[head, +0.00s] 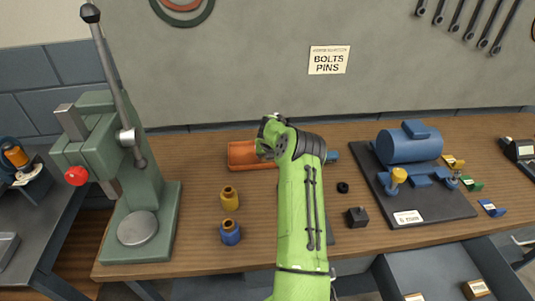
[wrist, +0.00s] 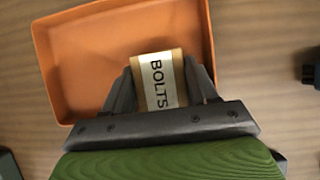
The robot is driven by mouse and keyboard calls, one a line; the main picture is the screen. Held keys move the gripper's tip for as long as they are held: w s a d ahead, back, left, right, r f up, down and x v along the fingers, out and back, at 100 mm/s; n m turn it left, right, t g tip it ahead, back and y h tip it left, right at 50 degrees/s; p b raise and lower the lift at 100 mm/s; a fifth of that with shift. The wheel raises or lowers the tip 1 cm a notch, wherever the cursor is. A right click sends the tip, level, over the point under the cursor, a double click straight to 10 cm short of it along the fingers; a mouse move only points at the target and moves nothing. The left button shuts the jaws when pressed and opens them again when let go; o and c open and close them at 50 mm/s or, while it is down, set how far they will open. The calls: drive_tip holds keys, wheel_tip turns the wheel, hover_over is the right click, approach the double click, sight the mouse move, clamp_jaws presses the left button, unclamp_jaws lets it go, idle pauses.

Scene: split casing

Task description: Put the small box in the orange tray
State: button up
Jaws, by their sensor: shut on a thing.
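The small box (wrist: 157,80) is tan with a white label reading BOLTS. It shows in the wrist view between the two dark fingers of my gripper (wrist: 160,85), which is shut on it. The orange tray (wrist: 60,60) lies below, and the box appears over its lower right part in that view. I cannot tell whether the box touches the tray floor. In the head view the orange tray (head: 241,154) sits at the back of the bench, and my green arm hides its right end. My gripper and the box are mostly hidden there.
A green press (head: 140,190) stands left on the wooden bench. A black block (head: 357,217) and a blue motor on a dark plate (head: 430,207) are to the right.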

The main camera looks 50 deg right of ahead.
drive_tip(key=shift+r, duration=0.1)
drive_tip(key=o, duration=1.2)
